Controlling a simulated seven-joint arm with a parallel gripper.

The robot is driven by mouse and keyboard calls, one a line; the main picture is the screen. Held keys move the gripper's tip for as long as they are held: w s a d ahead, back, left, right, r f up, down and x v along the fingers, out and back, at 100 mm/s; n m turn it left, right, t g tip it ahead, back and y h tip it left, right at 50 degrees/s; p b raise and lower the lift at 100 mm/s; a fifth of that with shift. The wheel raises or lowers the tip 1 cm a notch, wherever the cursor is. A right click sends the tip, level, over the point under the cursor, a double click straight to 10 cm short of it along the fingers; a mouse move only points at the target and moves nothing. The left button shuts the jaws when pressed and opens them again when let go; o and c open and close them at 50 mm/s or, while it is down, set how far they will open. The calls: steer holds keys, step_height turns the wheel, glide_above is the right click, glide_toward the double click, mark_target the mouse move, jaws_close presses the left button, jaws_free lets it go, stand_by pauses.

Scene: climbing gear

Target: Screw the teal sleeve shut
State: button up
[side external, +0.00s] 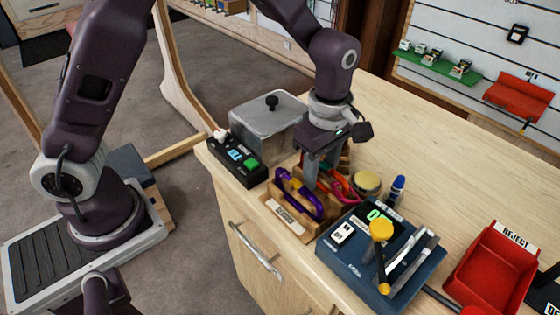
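A wooden rack (289,219) with a white label stands near the front edge of the bench. A purple carabiner (297,192) with a yellow part sits in it at the left, and a red-pink one (344,186) shows at the right. My gripper (312,182) points down into the rack between them. Its fingertips are partly hidden among the gear, and I cannot tell whether they hold anything. No teal sleeve can be made out in this view; the gripper and rack hide part of the gear.
A grey lidded box (262,122) and a black button box (237,162) stand left of the rack. A round tin (367,181), a blue bottle (397,188) and a dark blue device (345,262) with a yellow knob crowd the right. A red REJECT bin (468,277) is further right. The back bench is clear.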

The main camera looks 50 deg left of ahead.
steer(key=shift+s, duration=0.35)
steer(key=shift+r, duration=1.4)
steer(key=shift+w, duration=0.95)
steer(key=shift+f, duration=0.1)
steer(key=shift+d+f, duration=0.15)
steer(key=shift+f, duration=1.2)
steer(key=shift+s, duration=0.95)
